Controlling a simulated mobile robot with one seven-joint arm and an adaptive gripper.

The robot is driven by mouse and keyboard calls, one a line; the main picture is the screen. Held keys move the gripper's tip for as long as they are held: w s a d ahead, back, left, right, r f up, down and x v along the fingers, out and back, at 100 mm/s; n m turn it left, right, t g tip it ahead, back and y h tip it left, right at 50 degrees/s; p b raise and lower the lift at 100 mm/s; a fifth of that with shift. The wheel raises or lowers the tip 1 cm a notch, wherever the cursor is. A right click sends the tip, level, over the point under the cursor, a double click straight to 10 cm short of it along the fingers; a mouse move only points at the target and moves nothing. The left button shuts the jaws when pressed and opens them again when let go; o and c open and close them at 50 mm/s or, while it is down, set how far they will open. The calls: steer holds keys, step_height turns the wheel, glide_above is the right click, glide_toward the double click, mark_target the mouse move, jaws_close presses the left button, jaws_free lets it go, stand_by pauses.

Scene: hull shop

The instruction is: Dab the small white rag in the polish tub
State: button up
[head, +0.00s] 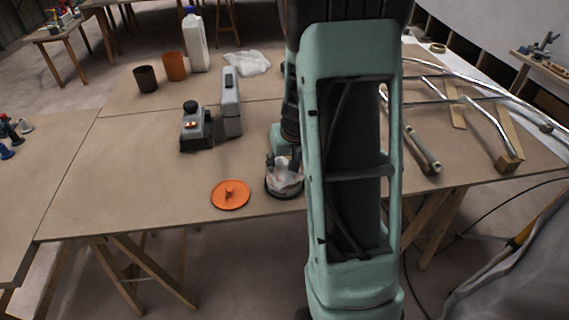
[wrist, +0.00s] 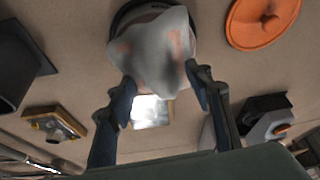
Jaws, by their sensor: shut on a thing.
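My gripper (wrist: 160,78) is shut on the small white rag (wrist: 155,48), which hangs bunched between its fingertips and shows pinkish patches. In the head view the rag (head: 287,176) is at the mouth of the round, dark-rimmed polish tub (head: 284,197), near the table's front edge. The tub's rim (wrist: 122,14) shows behind the rag in the wrist view. The rag hides most of the tub's inside, so I cannot tell how deep it reaches. My arm hides the area to the right of the tub.
An orange lid (head: 230,195) lies left of the tub. A grey and black tool (head: 196,130) and a grey upright block (head: 231,103) stand behind. A white bottle (head: 196,42), two cups and a crumpled white cloth (head: 247,63) are farther back. Metal rails (head: 490,118) lie right.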

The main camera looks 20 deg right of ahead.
mark_target(284, 160)
steer(key=shift+r+p, duration=1.5)
steer(key=shift+r, duration=0.95)
